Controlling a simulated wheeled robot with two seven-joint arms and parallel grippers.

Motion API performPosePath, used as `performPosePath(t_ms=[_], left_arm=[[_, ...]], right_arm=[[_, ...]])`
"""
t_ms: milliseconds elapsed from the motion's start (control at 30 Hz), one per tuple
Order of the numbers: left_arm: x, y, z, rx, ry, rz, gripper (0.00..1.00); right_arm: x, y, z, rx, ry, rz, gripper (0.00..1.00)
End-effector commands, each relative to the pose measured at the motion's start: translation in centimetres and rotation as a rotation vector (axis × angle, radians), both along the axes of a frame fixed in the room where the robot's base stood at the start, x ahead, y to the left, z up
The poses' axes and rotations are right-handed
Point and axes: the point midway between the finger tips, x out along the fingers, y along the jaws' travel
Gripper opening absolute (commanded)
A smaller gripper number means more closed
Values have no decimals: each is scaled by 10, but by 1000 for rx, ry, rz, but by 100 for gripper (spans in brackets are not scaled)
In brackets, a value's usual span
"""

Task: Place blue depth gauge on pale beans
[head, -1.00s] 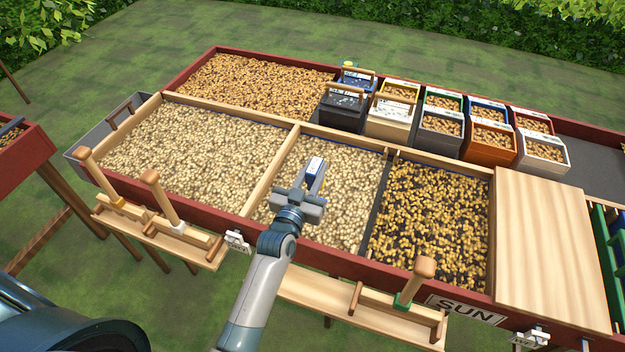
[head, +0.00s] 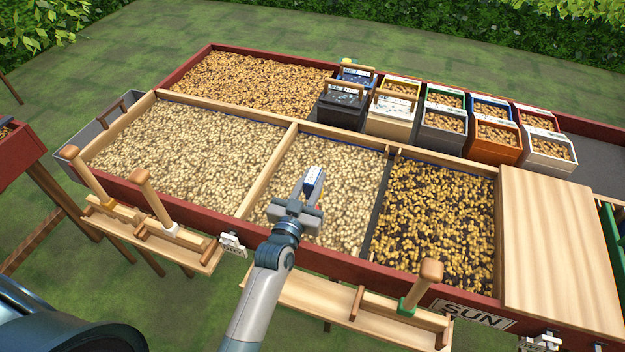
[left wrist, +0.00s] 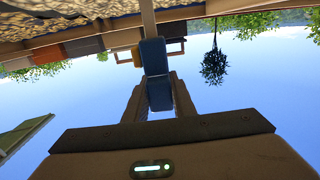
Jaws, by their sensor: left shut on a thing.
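In the left wrist view the blue gauge (left wrist: 154,75) stands between the two fingers. In the head view, it appears over the middle compartment of pale beans (head: 345,170), near the divider on its left. I cannot tell whether it touches the beans. Another compartment of pale beans (head: 190,150) lies to the left. My right gripper is not in view.
Darker golden beans (head: 440,220) fill the compartment to the right, beside a wooden board (head: 560,245). Several bean boxes (head: 395,115) stand along the back. Rakes with upright wooden handles (head: 150,200) rest on front ledges.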

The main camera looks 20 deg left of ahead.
Motion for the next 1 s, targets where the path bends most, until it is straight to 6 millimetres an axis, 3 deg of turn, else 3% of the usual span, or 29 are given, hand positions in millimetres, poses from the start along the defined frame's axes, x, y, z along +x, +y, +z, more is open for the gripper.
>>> performPosePath(t_ms=[33, 67, 133, 567, 767, 1000], left_arm=[[0, 0, -1, 0, -2, 0, 0], [0, 0, -2, 0, 0, 0, 28], [0, 0, -1, 0, 0, 0, 42], [-1, 0, 2, 1, 0, 0, 42], [-19, 1, -1, 0, 1, 0, 42], [-58, 2, -2, 1, 1, 0, 42]], right_arm=[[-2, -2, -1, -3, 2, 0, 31], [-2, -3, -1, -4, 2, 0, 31], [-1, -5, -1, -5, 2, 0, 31], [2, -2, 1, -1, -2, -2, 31], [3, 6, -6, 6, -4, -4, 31], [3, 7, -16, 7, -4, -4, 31]])
